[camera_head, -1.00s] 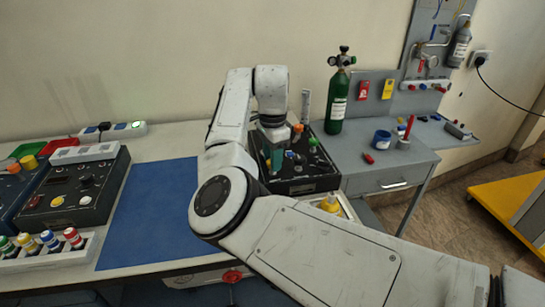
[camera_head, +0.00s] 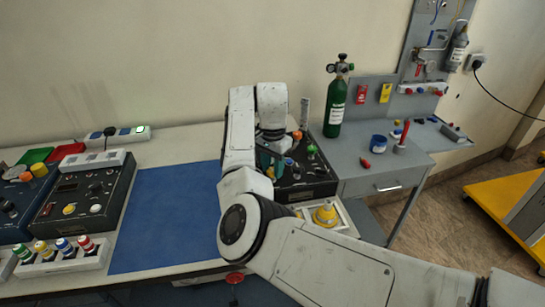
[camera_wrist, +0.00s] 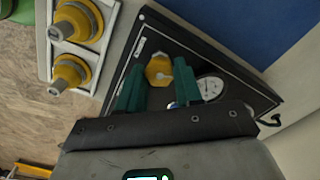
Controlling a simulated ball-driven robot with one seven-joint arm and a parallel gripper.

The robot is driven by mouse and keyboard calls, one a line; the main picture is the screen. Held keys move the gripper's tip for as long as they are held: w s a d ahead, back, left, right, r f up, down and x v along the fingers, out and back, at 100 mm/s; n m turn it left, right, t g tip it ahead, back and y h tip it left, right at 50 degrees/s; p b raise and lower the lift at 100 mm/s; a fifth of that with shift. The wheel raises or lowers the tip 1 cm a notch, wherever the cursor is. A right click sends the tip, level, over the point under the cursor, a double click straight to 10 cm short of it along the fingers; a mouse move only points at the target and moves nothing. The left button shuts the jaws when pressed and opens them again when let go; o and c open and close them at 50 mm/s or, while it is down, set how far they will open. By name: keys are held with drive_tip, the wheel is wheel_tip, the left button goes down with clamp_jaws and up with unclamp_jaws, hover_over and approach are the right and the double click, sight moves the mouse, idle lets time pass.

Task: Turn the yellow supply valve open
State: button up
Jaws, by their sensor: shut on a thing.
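The yellow supply valve (camera_wrist: 158,70) is a faceted yellow knob on the black trainer panel (camera_wrist: 222,68), beside a round white gauge (camera_wrist: 210,87). In the wrist view it lies between the two teal fingertips of my gripper (camera_wrist: 158,80), which is shut on it. In the head view my gripper (camera_head: 268,160) is low over the left part of the black trainer box (camera_head: 308,186), and my arm and fingers hide much of the valve. The knob's exact turn angle is hard to tell.
Yellow-based fittings (camera_wrist: 77,22) stand in a white tray (camera_wrist: 106,45) beside the panel. Other knobs, including an orange one (camera_head: 297,135) and a green one (camera_head: 312,149), are close to my gripper. A green cylinder (camera_head: 335,108) stands behind. A blue mat (camera_head: 165,215) lies clear at left.

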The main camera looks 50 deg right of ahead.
drive_tip(key=n+p, duration=0.1)
drive_tip(key=n, duration=0.1)
drive_tip(key=n+p, duration=0.3)
drive_tip(key=p, duration=0.1)
drive_tip(key=shift+r+n, duration=0.25)
drive_tip(key=shift+n, duration=0.15)
drive_tip(key=n+p, duration=0.5)
drive_tip(key=n, duration=0.4)
drive_tip(key=shift+f, duration=0.2)
drive_tip(key=n, duration=0.4)
drive_tip(key=shift+n, duration=0.3)
drive_tip(key=o, duration=1)
drive_tip(key=shift+o, duration=0.2)
